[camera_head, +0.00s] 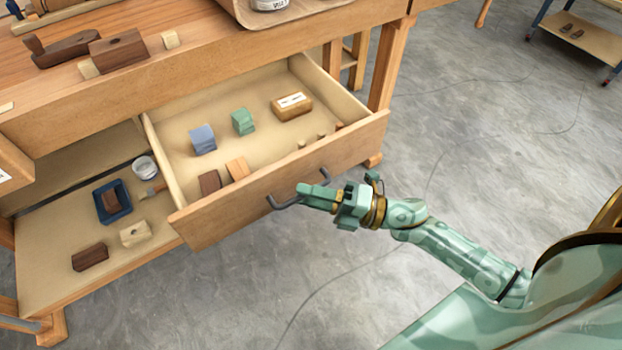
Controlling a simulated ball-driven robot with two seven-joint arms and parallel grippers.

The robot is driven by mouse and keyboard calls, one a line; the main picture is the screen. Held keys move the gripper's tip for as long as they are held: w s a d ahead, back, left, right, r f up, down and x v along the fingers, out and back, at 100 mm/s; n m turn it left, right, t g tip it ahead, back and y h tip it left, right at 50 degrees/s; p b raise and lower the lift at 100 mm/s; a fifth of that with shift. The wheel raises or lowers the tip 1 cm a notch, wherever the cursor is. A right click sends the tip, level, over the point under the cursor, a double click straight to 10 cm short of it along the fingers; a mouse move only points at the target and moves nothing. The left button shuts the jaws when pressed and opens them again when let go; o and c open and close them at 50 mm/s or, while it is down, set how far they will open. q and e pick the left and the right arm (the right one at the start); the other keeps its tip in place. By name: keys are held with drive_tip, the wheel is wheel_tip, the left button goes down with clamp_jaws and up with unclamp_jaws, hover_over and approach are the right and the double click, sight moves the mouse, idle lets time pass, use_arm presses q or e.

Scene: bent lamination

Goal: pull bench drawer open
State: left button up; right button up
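The wooden bench drawer (225,211) stands pulled out from under the bench top, with its inside in view. A dark bar handle (285,204) is on its front. My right gripper (308,194) is at the handle, its fingers overlapping the handle's right part. From this angle I cannot tell whether the fingers are closed around the bar or only beside it. In the drawer lie a blue block (203,139), a green block (243,121), a wooden box with a white label (291,105) and several small wood pieces. My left gripper is out of view.
The bench top (190,75) carries a wooden plane (117,49) and a tray (300,10). A lower shelf (110,250) holds a blue tray (112,214), a tin and wood blocks. Open grey floor lies right of the bench, with a thin cable. A cart (590,40) stands far right.

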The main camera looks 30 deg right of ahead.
drive_tip(key=p+v, duration=0.2)
drive_tip(key=v, duration=1.4)
drive_tip(key=shift+d, duration=0.2)
drive_tip(key=shift+s+f, duration=0.1)
